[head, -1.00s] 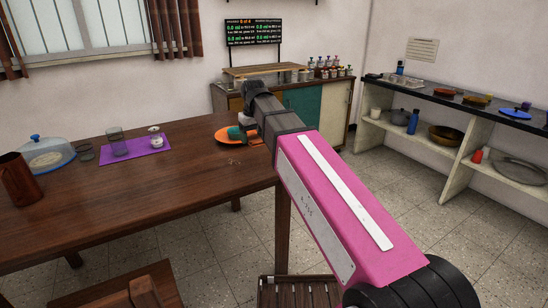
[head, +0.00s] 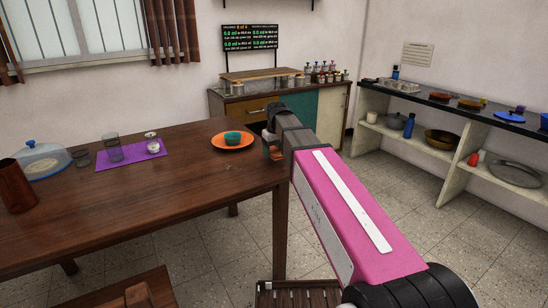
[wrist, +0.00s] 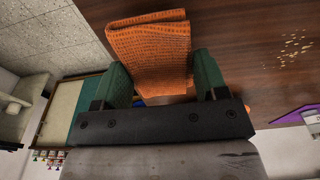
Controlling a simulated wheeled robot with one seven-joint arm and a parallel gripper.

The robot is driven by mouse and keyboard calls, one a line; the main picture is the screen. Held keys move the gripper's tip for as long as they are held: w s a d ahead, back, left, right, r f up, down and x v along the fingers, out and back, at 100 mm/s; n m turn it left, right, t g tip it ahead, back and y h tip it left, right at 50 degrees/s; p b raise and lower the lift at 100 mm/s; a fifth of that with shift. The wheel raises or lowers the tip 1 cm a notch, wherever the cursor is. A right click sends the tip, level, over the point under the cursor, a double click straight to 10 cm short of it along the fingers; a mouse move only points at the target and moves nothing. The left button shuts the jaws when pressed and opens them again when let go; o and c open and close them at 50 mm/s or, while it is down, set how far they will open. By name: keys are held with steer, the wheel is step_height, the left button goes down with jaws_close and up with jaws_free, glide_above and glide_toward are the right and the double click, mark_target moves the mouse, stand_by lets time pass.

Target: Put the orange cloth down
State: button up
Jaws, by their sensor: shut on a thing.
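The orange cloth (wrist: 150,45) shows in the wrist view as a folded, textured piece between the two green fingers of my gripper (wrist: 162,72). My gripper is shut on it, and the cloth reaches out past the fingertips over the dark wooden table (wrist: 235,45). I cannot tell whether the cloth touches the tabletop. In the head view my gripper (head: 272,150) is at the table's right edge, just right of an orange plate, and the cloth is mostly hidden behind my arm there.
The orange plate (head: 218,143) holds a teal bowl (head: 233,136). A purple mat (head: 130,154) with a glass and a small pot lies farther left. Crumbs (wrist: 295,48) lie on the table in the wrist view. The table's middle and front (head: 150,195) are clear.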

mark_target(274, 150)
steer(key=shift+f, duration=1.5)
steer(key=shift+f, duration=0.1)
steer(key=o, duration=0.9)
steer(key=r, duration=0.4)
steer(key=s+r, duration=0.1)
steer(key=r, duration=0.7)
steer(key=shift+s+d, duration=0.15)
steer(key=shift+d, duration=0.15)
